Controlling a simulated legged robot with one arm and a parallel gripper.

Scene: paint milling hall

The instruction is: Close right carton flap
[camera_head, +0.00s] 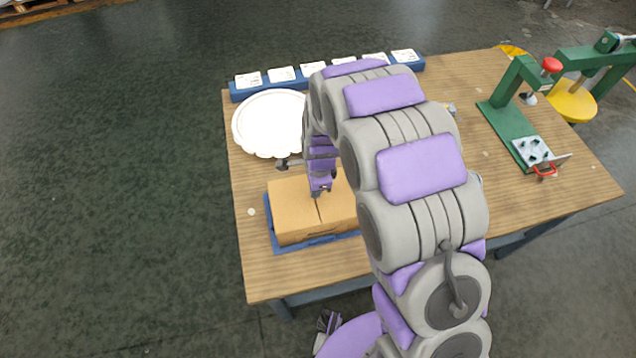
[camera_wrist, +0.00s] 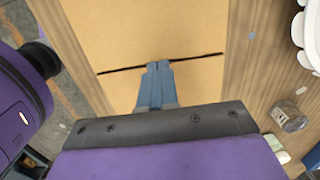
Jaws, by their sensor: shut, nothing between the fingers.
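The brown carton (camera_head: 293,212) sits on a blue tray (camera_head: 306,242) near the table's front left. Its top looks flat, with a left flap (camera_head: 292,203) and a right flap (camera_head: 337,207) meeting at a thin dark seam. My arm hides the carton's right end. My gripper (camera_head: 318,193) points down over the middle of the top, close to the seam. In the wrist view, my gripper's blue fingers (camera_wrist: 158,66) are together and empty, with their tips at the seam across the carton top (camera_wrist: 150,30). I cannot tell whether they touch the cardboard.
A white scalloped dish (camera_head: 262,125) lies behind the carton. A blue rack (camera_head: 240,92) with several white cards runs along the back edge. A green press (camera_head: 508,118) with a red knob stands at the right. A small metal cylinder (camera_wrist: 289,119) is beside my gripper in the wrist view.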

